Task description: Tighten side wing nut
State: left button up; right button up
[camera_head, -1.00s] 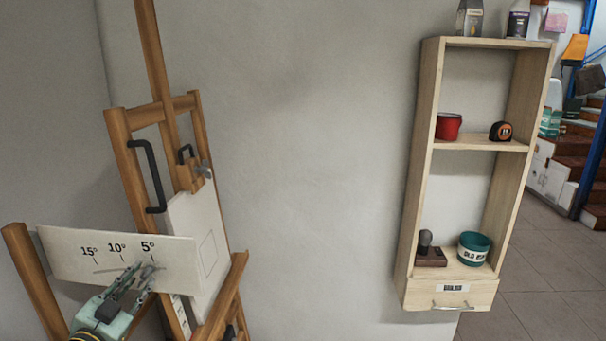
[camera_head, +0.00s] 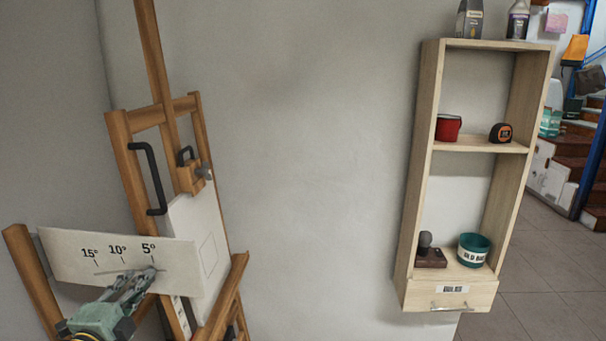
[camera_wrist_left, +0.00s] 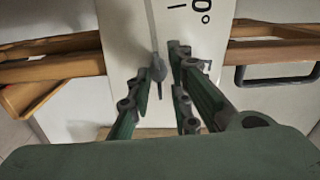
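The white angle plate (camera_head: 70,262) with 15°, 10° and 5° marks is on the side of the wooden easel (camera_head: 122,160). The small dark wing nut (camera_wrist_left: 158,67) shows against the plate in the left wrist view. In the head view it is mostly hidden behind my fingers near the 5° mark. My left gripper (camera_head: 143,277) reaches up to the plate from below. In the left wrist view its fingers (camera_wrist_left: 163,68) are apart, with the wing nut between their tips. Firm contact with the nut does not show. My right gripper is not in view.
A wooden wall shelf (camera_head: 432,150) with a red pot (camera_head: 448,128), tape measure and green pot stands right. The wall between is bare.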

pick_arm(q)
jog(key=shift+o, duration=0.5)
jog(key=shift+f, duration=0.1)
jog(key=s+p, duration=0.1)
jog(key=s, duration=0.5)
jog(key=shift+a, duration=0.2)
jog(key=shift+f, duration=0.1)
